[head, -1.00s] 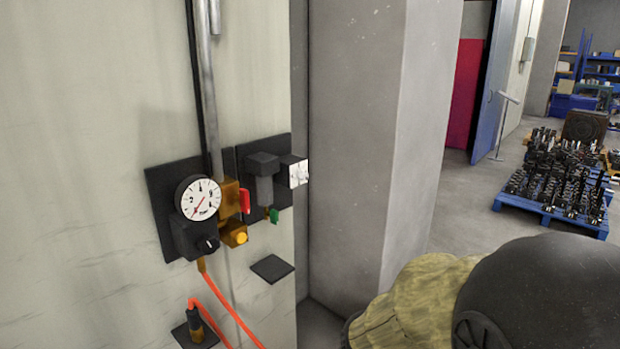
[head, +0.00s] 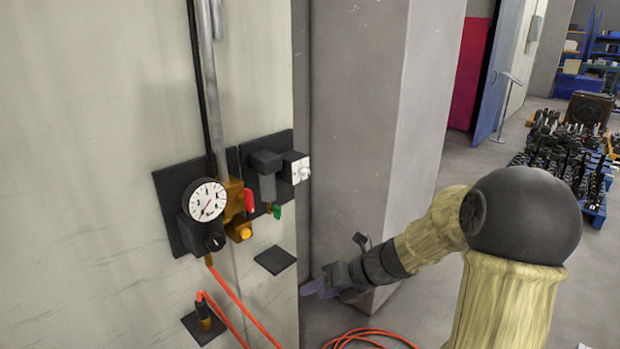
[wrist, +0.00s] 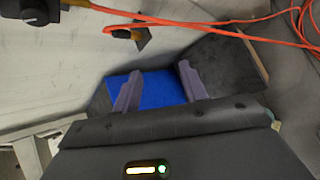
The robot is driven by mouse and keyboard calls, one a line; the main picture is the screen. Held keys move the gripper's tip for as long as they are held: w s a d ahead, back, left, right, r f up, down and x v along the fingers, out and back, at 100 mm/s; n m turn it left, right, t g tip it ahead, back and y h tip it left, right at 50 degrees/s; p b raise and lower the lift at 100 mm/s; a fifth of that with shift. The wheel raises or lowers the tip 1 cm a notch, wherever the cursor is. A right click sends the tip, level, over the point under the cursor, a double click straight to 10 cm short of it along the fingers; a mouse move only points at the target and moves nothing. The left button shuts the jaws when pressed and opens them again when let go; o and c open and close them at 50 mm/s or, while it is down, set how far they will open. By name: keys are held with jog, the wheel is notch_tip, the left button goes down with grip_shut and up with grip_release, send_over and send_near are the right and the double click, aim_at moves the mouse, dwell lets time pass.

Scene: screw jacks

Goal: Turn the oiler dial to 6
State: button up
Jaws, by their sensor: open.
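The oiler (head: 266,185) is a dark unit with a hanging bowl on a black wall plate. On its right side is a white dial plate with a small pale knob (head: 303,170), seen at a steep angle; its numbers cannot be read. A green tap (head: 277,211) sits at its bottom. My gripper (head: 309,289) is low and right of the oiler, beside the wall's edge, apart from it. In the wrist view its two purple fingers (wrist: 158,75) are spread with nothing between them. The oiler dial is not seen in the wrist view.
Left of the oiler are a round pressure gauge (head: 207,201), a black knob (head: 214,242), a red handle (head: 249,200) and a yellow button (head: 245,233). Orange hoses (head: 240,311) hang below and coil on the floor. A grey pillar (head: 350,120) stands right of the wall.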

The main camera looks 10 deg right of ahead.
aim_at(308, 174)
jog(key=w+d+r+m+t+y+p, duration=0.1)
jog(key=w+d+r+m+t, duration=0.4)
jog(key=m, duration=0.5)
jog(key=w+d+r+m+t+y+p, duration=0.1)
jog(key=w+d+r+m+t+p, duration=0.1)
jog(key=w+d+r+m+t, duration=0.3)
jog(key=w+d+r+m, duration=0.1)
jog(key=d+r+m, duration=0.2)
jog(key=r+m, duration=0.2)
jog(key=shift+w+r+m, duration=0.2)
jog(key=shift+w+m, duration=0.15)
jog(key=shift+m, duration=0.35)
jog(key=shift+a, duration=0.1)
jog(key=p+x, duration=0.5)
jog(key=x, duration=1.2)
jog(key=shift+w+a, duration=0.1)
jog(key=shift+w, duration=0.1)
jog(key=shift+f, duration=0.1)
grip_shut()
